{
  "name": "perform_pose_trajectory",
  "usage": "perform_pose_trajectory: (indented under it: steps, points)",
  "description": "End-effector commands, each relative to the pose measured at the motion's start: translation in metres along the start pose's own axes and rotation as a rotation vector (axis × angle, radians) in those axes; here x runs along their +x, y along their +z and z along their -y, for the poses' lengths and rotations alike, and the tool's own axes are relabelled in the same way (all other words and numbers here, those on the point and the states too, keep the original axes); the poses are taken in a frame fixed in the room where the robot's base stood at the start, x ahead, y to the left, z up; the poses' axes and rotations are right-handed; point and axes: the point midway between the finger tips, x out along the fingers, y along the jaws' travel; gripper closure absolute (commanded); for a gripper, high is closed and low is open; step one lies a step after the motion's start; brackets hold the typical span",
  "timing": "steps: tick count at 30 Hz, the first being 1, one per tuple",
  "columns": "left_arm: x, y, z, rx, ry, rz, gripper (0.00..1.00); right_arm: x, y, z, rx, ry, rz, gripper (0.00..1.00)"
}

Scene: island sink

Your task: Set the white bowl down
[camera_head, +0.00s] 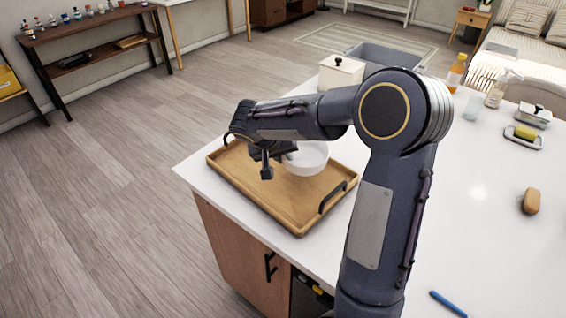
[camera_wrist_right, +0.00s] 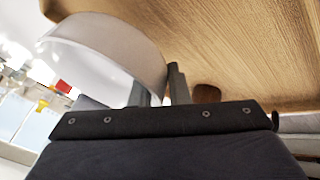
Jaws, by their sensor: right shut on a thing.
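The white bowl (camera_head: 308,160) is at the wooden tray, over its middle in the head view. It looks upright there. My right gripper (camera_head: 277,160) is shut on the bowl's left side. In the right wrist view the white bowl (camera_wrist_right: 105,52) fills the upper left, with its wall at the fingers of my right gripper (camera_wrist_right: 160,88). The wooden tray (camera_head: 290,220) lies on the white counter near its left corner. I cannot tell whether the bowl's base touches the tray. My arm hides part of the tray's far side. My left gripper is not in view.
A white lidded box (camera_head: 341,72) and a grey basin (camera_head: 385,55) are behind the tray. The tray's black handle (camera_head: 333,197) stands up at its right end. Bottles, a dish with a sponge (camera_head: 524,136), a brown oval object (camera_head: 531,201) and a blue pen (camera_head: 448,304) are farther right.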

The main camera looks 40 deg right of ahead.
Motion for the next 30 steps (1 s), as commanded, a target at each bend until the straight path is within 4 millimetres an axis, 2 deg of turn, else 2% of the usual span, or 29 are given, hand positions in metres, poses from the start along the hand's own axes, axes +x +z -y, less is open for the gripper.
perform_pose_trajectory:
  steps: [5, 10, 21, 22, 24, 27, 30]
  points:
    - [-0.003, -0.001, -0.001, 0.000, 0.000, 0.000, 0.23, 0.015, -0.004, 0.005, -0.001, 0.001, 0.002, 1.00]
    - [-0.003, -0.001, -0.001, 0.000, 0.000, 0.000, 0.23, 0.035, 0.008, 0.014, -0.002, 0.001, 0.001, 1.00]
    - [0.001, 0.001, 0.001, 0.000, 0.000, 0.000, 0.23, 0.040, 0.010, 0.016, 0.001, -0.001, -0.002, 1.00]
    - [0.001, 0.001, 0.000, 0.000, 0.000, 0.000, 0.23, 0.040, 0.010, 0.016, 0.001, -0.001, 0.000, 0.83]
    - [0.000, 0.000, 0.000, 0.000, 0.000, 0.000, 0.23, 0.039, 0.010, 0.016, 0.001, -0.001, 0.000, 0.74]
    - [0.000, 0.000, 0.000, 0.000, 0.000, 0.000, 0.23, 0.039, 0.010, 0.016, 0.001, -0.001, 0.000, 0.63]
    - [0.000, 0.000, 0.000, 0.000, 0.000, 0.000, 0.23, 0.039, 0.010, 0.016, 0.000, -0.001, 0.000, 0.63]
